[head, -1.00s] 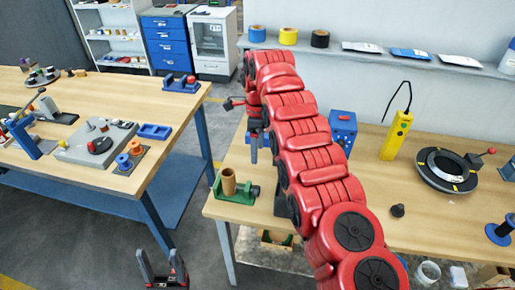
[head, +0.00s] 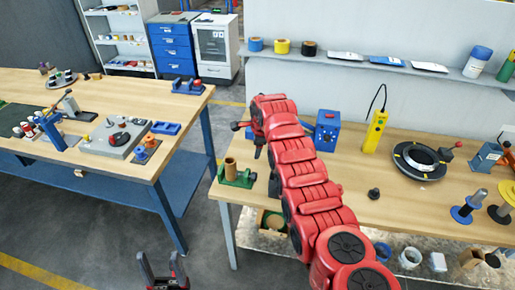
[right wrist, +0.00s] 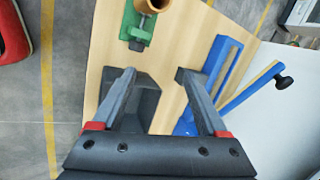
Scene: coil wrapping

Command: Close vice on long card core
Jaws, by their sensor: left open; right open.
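A brown card core (head: 230,166) stands upright in a small green vice (head: 240,181) at the left end of the right workbench. In the right wrist view the core (right wrist: 160,5) shows at the top edge, in the green vice (right wrist: 132,22), with a grey screw end facing my gripper. Whether the jaws touch the core I cannot tell. My right gripper (right wrist: 155,74) is open and empty, short of the vice; in the head view its fingers are hard to make out behind my red arm. My left gripper (head: 162,264) is open and empty, low over the floor left of the bench.
A blue box (head: 327,132), a yellow handheld device (head: 375,131) and a black ring fixture (head: 420,160) stand on the right workbench (head: 350,200). A blue frame (right wrist: 222,70) lies right of the vice in the wrist view. The left workbench (head: 170,115) stands across an aisle.

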